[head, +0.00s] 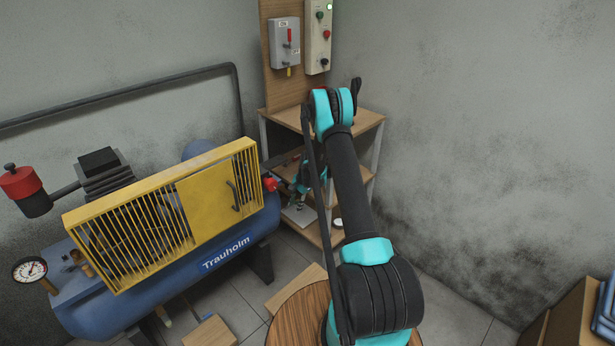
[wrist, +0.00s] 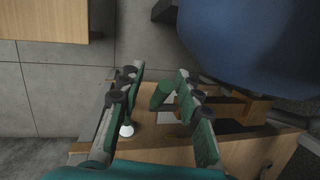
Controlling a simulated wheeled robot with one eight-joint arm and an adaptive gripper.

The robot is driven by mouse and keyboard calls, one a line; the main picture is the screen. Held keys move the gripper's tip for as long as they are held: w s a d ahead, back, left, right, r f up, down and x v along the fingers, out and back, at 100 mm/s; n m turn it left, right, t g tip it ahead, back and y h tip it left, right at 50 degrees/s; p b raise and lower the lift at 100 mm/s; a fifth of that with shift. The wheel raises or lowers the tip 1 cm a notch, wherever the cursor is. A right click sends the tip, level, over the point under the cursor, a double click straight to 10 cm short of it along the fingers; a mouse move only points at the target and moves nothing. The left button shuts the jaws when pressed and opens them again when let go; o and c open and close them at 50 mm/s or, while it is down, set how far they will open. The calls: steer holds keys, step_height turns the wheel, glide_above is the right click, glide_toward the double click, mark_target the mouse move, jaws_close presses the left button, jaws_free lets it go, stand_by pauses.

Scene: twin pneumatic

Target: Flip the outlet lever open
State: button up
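A small red part (head: 270,184) sits at the right end of the blue compressor tank (head: 225,247) in the head view. It may be the outlet lever, but it is too small to tell its position. My gripper (head: 303,180) is just right of it, partly hidden behind my arm. In the wrist view my gripper (wrist: 158,75) has its two fingers well apart and is open. The blue tank (wrist: 250,40) fills the upper right there. I see no lever clearly between the fingers. A dark green piece (wrist: 163,95) shows between them, apparently beyond the fingers.
A wooden shelf unit (head: 283,118) stands in the corner close behind my arm. A yellow slatted guard (head: 205,203) tops the compressor. A switch box with a red lever (head: 285,42) and a button panel (head: 318,40) hang above. A round wooden top (head: 290,318) is at the front.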

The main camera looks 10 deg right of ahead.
steer(key=s+r+t+h, duration=0.1)
steer(key=s+r, duration=0.1)
steer(key=r, duration=0.6)
steer(key=s+r+h, duration=0.1)
steer(key=s+r, duration=0.1)
steer(key=r, duration=0.7)
steer(key=s+d+r+n+t, duration=0.1)
steer(key=s+d+r+n, duration=0.2)
steer(key=s+r, duration=0.6)
steer(key=shift+s+n, duration=0.6)
steer(key=shift+n, duration=0.1)
steer(key=shift+w, duration=0.1)
